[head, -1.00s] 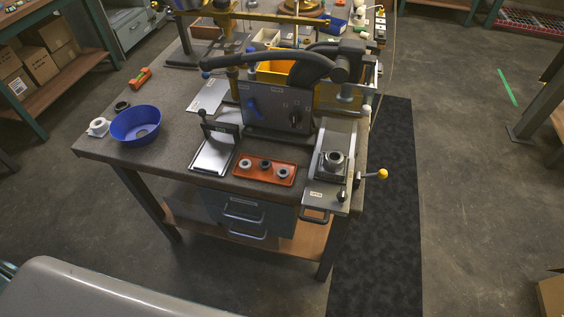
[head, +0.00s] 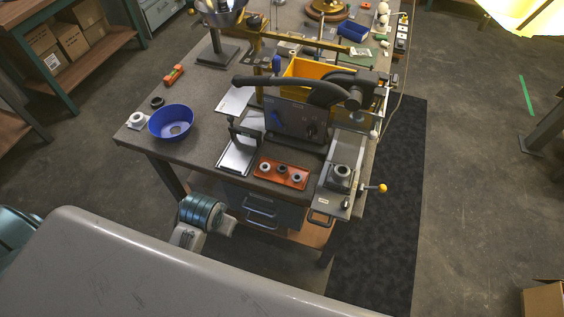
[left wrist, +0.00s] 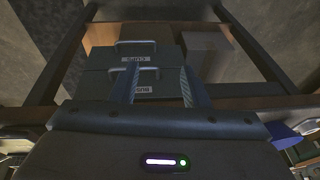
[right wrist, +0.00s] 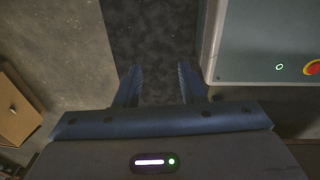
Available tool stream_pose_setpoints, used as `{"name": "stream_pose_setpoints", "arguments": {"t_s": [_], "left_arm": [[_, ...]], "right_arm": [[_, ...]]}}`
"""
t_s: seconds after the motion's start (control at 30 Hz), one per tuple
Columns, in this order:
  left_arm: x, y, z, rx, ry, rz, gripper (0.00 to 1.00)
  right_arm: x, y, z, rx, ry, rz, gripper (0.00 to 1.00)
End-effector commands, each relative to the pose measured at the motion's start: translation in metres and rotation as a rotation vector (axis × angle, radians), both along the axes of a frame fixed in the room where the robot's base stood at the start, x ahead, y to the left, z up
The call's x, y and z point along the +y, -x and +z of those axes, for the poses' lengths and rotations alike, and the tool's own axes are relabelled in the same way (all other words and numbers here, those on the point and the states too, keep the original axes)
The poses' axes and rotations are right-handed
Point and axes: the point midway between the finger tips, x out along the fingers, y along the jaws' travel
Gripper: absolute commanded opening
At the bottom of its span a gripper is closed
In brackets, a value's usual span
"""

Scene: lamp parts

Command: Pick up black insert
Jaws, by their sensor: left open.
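The orange tray (head: 282,174) lies near the bench's front edge with three small round inserts. The middle one, the black insert (head: 281,170), looks darkest, between two greyer ones. A separate dark ring (head: 157,101) lies beside the blue bowl. Part of my left arm shows below the bench's front edge in the head view, with its fingertips not clear. My left gripper (left wrist: 159,86) is open and empty, facing the drawers under the bench. My right gripper (right wrist: 157,85) is open and empty above the dark floor mat; it is not in the head view.
The blue bowl (head: 171,122) and a white fitting (head: 136,120) stand at the bench's left. A press-like machine with a dark handle (head: 290,85) stands behind the tray. A metal fixture (head: 341,177) is to its right. Drawers (head: 262,208) hang below the bench top.

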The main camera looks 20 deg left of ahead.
Motion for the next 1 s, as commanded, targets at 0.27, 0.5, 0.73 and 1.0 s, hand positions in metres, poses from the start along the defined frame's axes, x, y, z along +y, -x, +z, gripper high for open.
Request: {"name": "stream_pose_setpoints", "arguments": {"t_s": [0.27,0.5,0.73,1.0], "left_arm": [[-0.018,-0.061,0.030,0.057,0.010,-0.025,0.42],[-0.052,-0.146,0.048,0.143,0.036,-0.094,0.42],[-0.091,-0.217,0.079,0.223,0.053,-0.193,0.42],[-0.108,-0.241,0.091,0.261,0.054,-0.241,0.42]], "right_arm": [[0.002,-0.001,0.012,-0.004,-0.002,0.000,0.36],[0.012,-0.002,0.013,-0.005,-0.013,-0.003,0.36],[0.012,-0.001,0.013,-0.004,-0.013,-0.003,0.36],[0.005,-0.001,0.016,-0.004,-0.006,-0.002,0.36]]}}
